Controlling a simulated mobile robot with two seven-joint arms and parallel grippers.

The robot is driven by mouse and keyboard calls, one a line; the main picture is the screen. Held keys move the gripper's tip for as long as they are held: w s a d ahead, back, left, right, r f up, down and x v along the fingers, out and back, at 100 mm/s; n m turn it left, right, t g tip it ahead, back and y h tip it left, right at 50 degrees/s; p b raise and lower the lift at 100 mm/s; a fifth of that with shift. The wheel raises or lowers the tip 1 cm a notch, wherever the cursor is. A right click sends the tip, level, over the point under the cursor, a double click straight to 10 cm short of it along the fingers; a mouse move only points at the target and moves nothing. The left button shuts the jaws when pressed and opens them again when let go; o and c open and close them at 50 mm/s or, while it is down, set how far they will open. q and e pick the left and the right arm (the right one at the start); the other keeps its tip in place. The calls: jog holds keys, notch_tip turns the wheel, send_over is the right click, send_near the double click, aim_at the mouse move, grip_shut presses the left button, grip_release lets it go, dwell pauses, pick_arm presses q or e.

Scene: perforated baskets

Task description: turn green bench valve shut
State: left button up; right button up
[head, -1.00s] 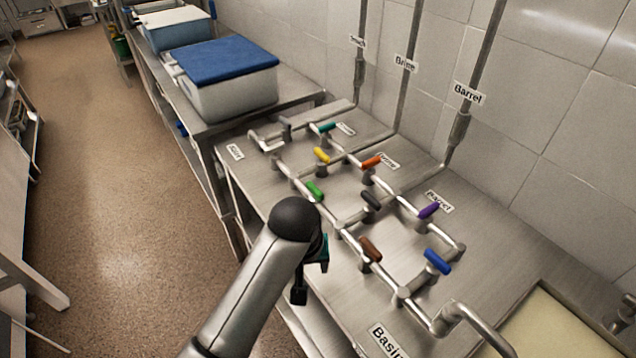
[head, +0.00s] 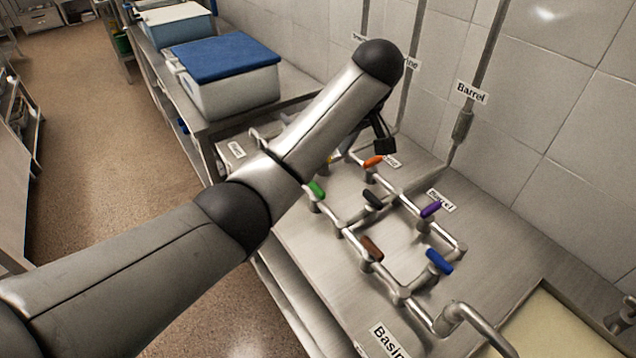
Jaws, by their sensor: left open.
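The green valve handle (head: 316,189) sits on the steel pipework on the bench, left of the black handle (head: 373,201). My left arm reaches across the picture from the lower left. My left gripper (head: 383,143) hangs below the arm's dark end, above the far part of the pipework and near the orange handle (head: 373,162). It is right of and beyond the green handle, apart from it, and open. Only part of the gripper shows. My arm covers the teal handle and most of the yellow handle. My right gripper is out of view.
Purple (head: 430,209), brown (head: 371,247) and blue (head: 439,261) handles stand on the nearer pipework. A curved spout (head: 478,322) extends toward a basin at the lower right. A tiled wall with vertical pipes rises behind. A blue-lidded box (head: 228,80) stands on the farther bench.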

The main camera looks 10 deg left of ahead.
aim_at(317, 186)
pick_arm(q)
jog(key=b+x, duration=0.2)
jog(key=x, duration=1.1)
jog(key=shift+f, duration=0.15)
jog(key=shift+b+x, duration=0.5)
jog(key=shift+x, duration=0.4)
grip_shut()
